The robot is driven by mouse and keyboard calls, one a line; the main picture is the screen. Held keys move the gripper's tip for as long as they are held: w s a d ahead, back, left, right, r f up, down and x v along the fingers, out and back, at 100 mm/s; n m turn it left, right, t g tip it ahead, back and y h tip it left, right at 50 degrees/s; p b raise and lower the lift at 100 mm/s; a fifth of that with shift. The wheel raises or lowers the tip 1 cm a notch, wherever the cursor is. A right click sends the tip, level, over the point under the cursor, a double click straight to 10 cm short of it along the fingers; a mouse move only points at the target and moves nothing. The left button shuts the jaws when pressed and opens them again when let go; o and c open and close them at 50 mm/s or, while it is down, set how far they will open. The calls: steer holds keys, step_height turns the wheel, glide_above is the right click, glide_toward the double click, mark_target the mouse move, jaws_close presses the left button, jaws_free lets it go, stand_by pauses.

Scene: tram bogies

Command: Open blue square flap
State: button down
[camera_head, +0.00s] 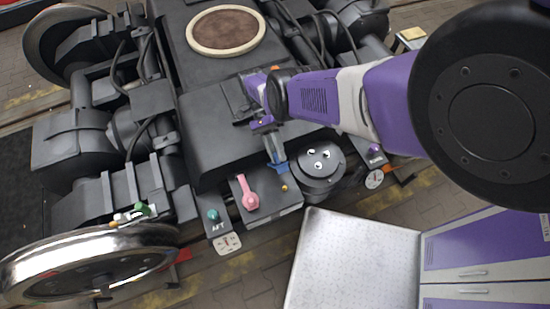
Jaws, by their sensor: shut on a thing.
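A small blue flap (278,165) shows at the front edge of the dark bogie housing, just above the box with the pink lever. It looks tilted up, with a grey-blue face running up toward my gripper; its square outline is not clear from here. My gripper (267,127) reaches in from the right over the housing and is shut on the upper end of the flap. The fingers are small in view and partly hidden by the purple wrist.
A pink lever (249,192) sits on a dark box close below the flap. A teal knob (212,214) is left. A silver-topped cart (352,264) and purple cabinet (480,245) stand at front right.

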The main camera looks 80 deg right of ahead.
steer(key=shift+d+f+b, duration=0.35)
steer(key=shift+d+b, duration=0.1)
steer(key=shift+b, duration=0.4)
steer(key=shift+w+d+r+y+b, duration=0.15)
steer(key=shift+y+b, duration=0.25)
steer(key=shift+b, duration=0.25)
steer(key=shift+w+r+g+b, duration=0.3)
steer(key=shift+r+g+b, duration=0.1)
steer(key=shift+b, duration=0.1)
steer(key=shift+w+a+r, duration=0.15)
steer(key=shift+a, duration=0.05)
steer(key=c, duration=1.2)
jaws_free()
